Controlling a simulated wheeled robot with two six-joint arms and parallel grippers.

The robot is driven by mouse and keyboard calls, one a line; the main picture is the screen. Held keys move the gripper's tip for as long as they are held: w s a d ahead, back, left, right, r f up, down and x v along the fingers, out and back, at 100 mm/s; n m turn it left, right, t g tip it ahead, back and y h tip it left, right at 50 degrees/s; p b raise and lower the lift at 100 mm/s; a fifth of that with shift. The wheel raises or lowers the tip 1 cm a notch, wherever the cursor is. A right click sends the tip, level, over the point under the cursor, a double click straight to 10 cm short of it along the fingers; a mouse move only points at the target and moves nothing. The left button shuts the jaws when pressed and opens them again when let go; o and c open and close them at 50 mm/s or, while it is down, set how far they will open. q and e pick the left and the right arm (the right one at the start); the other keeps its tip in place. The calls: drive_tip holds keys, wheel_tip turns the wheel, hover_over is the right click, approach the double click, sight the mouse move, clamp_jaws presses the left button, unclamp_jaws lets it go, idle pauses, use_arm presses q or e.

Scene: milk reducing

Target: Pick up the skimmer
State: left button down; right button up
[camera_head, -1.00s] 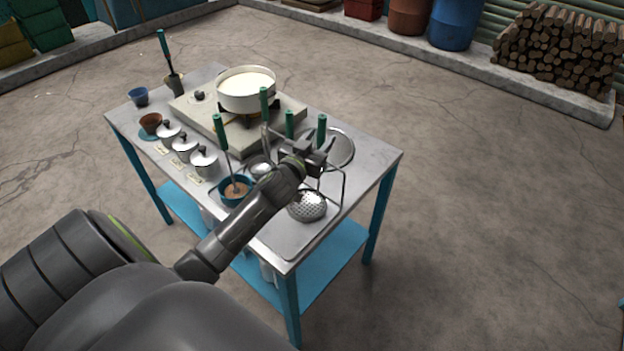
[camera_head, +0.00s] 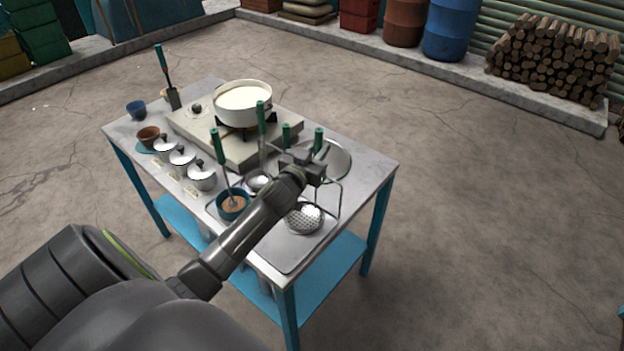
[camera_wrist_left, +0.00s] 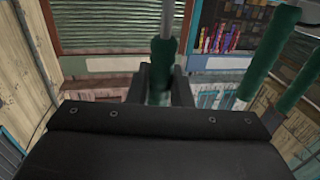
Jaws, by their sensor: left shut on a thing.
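The skimmer (camera_head: 303,218), a round perforated metal bowl, hangs low over the near right of the metal table (camera_head: 350,207). My left gripper (camera_head: 314,160) is above it among upright green handles. In the left wrist view my left gripper (camera_wrist_left: 160,78) is shut around a green handle (camera_wrist_left: 162,62) with a thin metal shaft. The handle appears to be the skimmer's, though my gripper and arm hide the join. Two other green handles stand beside it in the wrist view. My right gripper is not in view.
A wire rack (camera_head: 338,190) stands around the skimmer, with a round strainer (camera_head: 334,160) behind. A teal bowl (camera_head: 232,206), lidded pots (camera_head: 201,178) and a white pot of milk (camera_head: 243,100) on a stove stand to the left. Floor right of the table is clear.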

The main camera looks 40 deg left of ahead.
use_arm(q)
drive_tip(key=shift+r, duration=0.1)
drive_tip(key=shift+r, duration=0.6)
wheel_tip(320, 180, up, 17)
drive_tip(key=b, duration=0.1)
drive_tip(key=shift+f, duration=0.15)
